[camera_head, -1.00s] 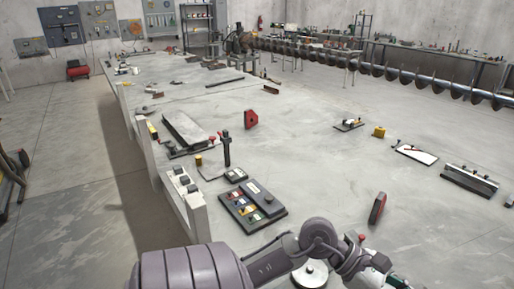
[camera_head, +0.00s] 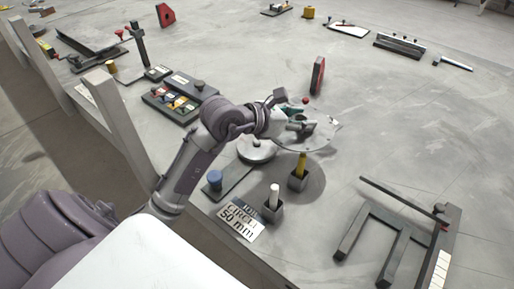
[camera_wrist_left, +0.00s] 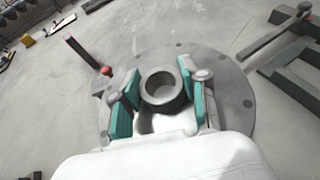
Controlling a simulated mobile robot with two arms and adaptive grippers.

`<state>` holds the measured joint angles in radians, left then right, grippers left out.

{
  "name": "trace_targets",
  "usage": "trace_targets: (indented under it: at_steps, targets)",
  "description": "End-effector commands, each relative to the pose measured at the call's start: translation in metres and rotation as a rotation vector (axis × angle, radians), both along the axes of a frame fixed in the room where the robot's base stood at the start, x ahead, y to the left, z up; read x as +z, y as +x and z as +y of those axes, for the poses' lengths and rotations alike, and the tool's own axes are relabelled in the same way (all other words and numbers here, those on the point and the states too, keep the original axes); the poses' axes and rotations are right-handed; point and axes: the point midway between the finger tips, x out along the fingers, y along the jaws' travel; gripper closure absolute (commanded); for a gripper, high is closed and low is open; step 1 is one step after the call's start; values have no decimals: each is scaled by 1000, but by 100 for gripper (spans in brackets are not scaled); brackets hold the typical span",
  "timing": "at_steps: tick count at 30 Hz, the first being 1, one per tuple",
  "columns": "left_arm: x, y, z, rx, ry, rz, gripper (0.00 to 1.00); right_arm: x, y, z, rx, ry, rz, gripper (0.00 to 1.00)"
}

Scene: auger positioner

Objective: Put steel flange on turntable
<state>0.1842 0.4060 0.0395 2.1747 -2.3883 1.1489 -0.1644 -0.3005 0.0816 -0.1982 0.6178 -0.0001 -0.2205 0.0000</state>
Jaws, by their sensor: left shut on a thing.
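My left gripper (camera_head: 300,124) is shut on the raised hub of the steel flange (camera_head: 322,136), a grey disc with bolt holes. The flange is held above the bench, with a dark shadow below it. In the left wrist view, the teal fingers of the gripper (camera_wrist_left: 160,95) sit on either side of the ring-shaped hub, and the flange's plate (camera_wrist_left: 236,98) spreads around it. A low round grey disc, which looks like the turntable (camera_head: 257,152), is on the bench left of the flange, partly hidden by my arm. My right gripper is not in view.
Small blocks with a yellow post (camera_head: 301,166) and a white post (camera_head: 273,198) stand below the flange, near a "CIRCLE 50 mm" card (camera_head: 241,219). A dark metal frame (camera_head: 388,238) lies at right. A red block (camera_head: 318,76) stands behind.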

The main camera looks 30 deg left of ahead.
Motion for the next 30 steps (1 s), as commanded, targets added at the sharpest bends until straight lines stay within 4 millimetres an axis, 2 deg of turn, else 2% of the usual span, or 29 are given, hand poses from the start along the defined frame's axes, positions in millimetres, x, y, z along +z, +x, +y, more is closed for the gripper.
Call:
trace_targets:
  at_steps: [9, 15, 18, 23, 30]
  targets:
    - [-36, -11, 61, 6, 0, 1, 100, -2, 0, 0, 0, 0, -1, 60]
    - [-55, -17, 94, 4, -2, -3, 100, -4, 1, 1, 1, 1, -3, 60]
    - [-61, -19, 104, 3, -1, -4, 100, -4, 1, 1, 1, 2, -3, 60]
    - [-66, -20, 109, 1, -1, -5, 100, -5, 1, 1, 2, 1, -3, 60]
    - [-97, -20, 109, 4, -3, -4, 100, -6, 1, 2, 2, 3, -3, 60]
